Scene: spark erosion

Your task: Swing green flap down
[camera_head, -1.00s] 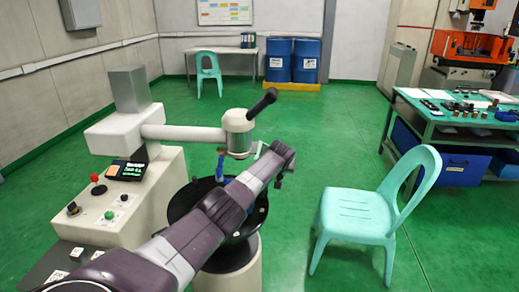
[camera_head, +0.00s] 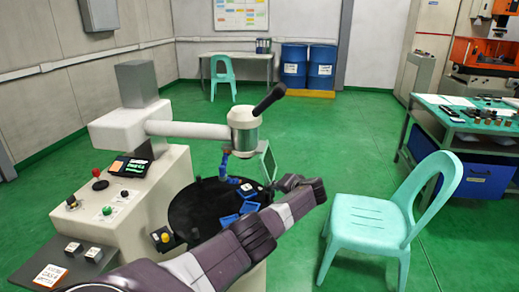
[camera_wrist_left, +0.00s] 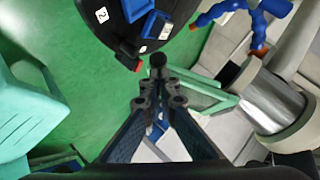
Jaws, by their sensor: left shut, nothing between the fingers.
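The green flap (camera_head: 268,162) is a thin green-framed panel below the machine's white cylindrical head (camera_head: 244,130). In the left wrist view, the flap (camera_wrist_left: 205,98) lies just beyond and right of my fingertips, partly hidden behind them. In the head view it hangs steeply at the right edge of the black round table. My left gripper (camera_head: 286,183) is right of and below the flap, partly hidden by its own wrist. In the left wrist view, my left gripper (camera_wrist_left: 158,68) is shut and empty, its tips meeting; I cannot tell whether they touch the flap. My right gripper is out of view.
The black round table (camera_head: 185,215) holds blue blocks (camera_head: 228,221). A blue jointed hose (camera_head: 224,166) hangs over it. The control panel (camera_head: 125,205) stands left. A turquoise chair (camera_head: 372,222) stands close on the right. Green floor is open behind the machine.

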